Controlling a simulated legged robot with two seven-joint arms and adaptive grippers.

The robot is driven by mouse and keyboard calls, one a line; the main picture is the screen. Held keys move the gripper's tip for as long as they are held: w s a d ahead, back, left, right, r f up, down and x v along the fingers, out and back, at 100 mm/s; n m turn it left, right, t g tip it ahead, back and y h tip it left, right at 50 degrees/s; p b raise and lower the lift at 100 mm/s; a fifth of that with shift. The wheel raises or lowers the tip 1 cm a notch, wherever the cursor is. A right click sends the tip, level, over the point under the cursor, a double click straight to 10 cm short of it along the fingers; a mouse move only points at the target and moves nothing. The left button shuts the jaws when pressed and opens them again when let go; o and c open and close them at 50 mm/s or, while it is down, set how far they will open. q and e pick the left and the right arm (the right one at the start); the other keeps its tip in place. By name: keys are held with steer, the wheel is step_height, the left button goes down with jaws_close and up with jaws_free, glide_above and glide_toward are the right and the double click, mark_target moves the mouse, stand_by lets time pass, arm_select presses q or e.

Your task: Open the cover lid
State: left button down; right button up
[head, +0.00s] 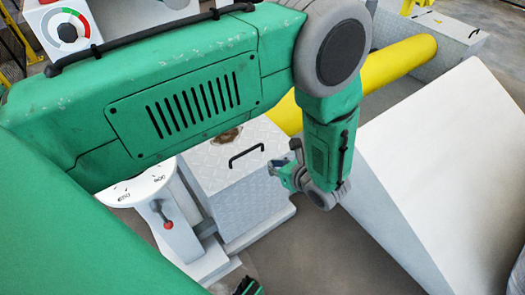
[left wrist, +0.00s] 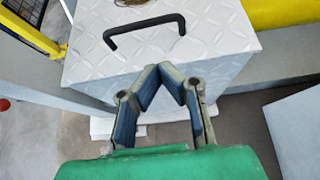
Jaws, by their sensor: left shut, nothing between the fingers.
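The cover lid (head: 225,165) is a white diamond-plate box top with a black handle (head: 246,155) standing up from it. In the left wrist view the lid (left wrist: 215,35) fills the upper middle, with its handle (left wrist: 145,33) above my fingers. My left gripper (head: 278,168) is to the right of the handle in the head view, apart from it. In the left wrist view my left gripper (left wrist: 172,72) has its fingertips together, with nothing between them. The lid lies flat and looks closed. My large green arm hides part of the box's left side.
A yellow pipe (head: 405,60) runs behind the box to another white box (head: 455,40). A large white sloped panel (head: 440,170) stands at the right. A white dial stand (head: 150,190) with a red-knobbed lever (head: 168,224) stands left of the box.

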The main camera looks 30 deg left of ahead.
mark_target(257, 158)
arm_select(q)
steer(key=b+x, duration=0.1)
steer(key=x, duration=0.2)
steer(key=b+x, duration=0.1)
steer(key=x, duration=0.2)
steer(key=b+x, duration=0.1)
steer(key=x, duration=0.2)
steer(key=shift+w+r, duration=0.25)
steer(key=shift+w+a+f, duration=0.25)
steer(key=shift+a, duration=0.25)
steer(key=shift+a, duration=0.1)
